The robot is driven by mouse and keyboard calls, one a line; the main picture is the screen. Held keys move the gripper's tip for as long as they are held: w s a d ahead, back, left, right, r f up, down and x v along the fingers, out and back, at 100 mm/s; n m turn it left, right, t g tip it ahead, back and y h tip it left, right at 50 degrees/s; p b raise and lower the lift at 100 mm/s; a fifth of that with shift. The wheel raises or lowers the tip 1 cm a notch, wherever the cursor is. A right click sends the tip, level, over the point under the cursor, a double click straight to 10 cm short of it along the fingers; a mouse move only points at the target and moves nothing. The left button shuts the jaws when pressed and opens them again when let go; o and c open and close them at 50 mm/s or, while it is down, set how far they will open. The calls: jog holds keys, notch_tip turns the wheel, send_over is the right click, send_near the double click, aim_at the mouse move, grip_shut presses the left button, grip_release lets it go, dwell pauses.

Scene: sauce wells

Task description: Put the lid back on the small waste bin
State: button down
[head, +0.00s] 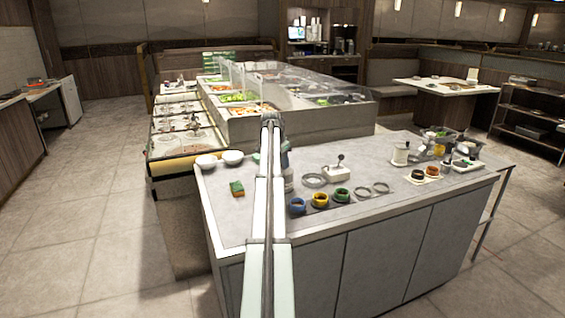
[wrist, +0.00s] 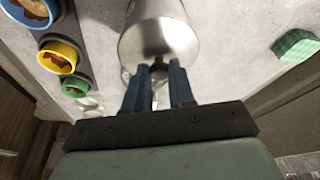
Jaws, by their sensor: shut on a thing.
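The small waste bin (head: 289,184) is a grey metal cylinder standing on the counter, partly hidden behind my arm in the head view. In the wrist view a shiny metal round form (wrist: 158,35), the bin or its lid, lies right in front of my fingers. My gripper (wrist: 160,67) is shut on a small dark knob-like part at its near edge, which I take as the lid's knob. The fingers cover most of that part. I cannot tell whether the lid touches the bin's rim or is apart from it.
Blue (head: 297,206), yellow (head: 319,201) and green (head: 342,195) ringed wells are to the right. White bowls (head: 232,157) stand at the back left. A white box with a lever (head: 339,172) stands behind the wells.

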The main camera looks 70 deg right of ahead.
jog(key=c, duration=0.9)
grip_release()
jog(key=shift+o, duration=0.5)
jog(key=o, duration=0.4)
jog(key=shift+r, duration=0.1)
jog(key=shift+r, duration=3.4)
jog(key=shift+c, duration=0.3)
